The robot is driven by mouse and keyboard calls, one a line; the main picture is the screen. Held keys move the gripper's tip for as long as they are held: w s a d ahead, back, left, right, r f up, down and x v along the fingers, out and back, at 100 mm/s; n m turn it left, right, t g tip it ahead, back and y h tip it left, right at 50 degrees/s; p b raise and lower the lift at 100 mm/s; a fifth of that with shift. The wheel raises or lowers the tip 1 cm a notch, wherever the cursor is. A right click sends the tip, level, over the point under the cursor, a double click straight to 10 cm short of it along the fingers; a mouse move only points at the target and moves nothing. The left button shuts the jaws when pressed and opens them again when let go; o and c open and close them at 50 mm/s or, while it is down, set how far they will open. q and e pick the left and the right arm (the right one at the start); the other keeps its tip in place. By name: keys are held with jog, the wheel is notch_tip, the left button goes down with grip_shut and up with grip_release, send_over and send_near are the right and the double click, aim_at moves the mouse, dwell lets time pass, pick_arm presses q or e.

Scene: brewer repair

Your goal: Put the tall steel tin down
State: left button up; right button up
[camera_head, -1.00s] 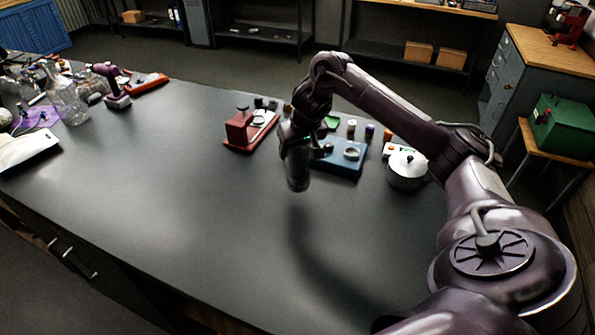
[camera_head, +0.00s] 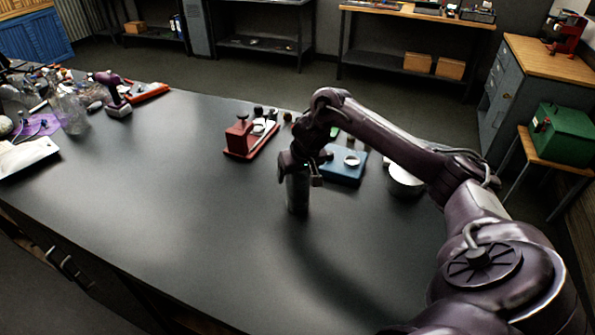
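The tall steel tin (camera_head: 297,196) is a grey upright cylinder below my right gripper (camera_head: 297,176), near the middle of the dark table (camera_head: 170,190). My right gripper is around the upper part of the tin and looks shut on it. The tin's base is at or very close to the table top; I cannot tell whether it touches. The tin's top is hidden by the gripper. My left gripper is not in view.
Behind the tin are a red stand (camera_head: 240,138) and a blue tray (camera_head: 345,165). A metal pot (camera_head: 404,182) stands to the right, partly behind my arm. Clutter with a glass bottle (camera_head: 70,112) fills the far left. The table's front and left-middle are clear.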

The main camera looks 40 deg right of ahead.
jog(key=shift+o, duration=0.7)
jog(key=shift+r, duration=0.1)
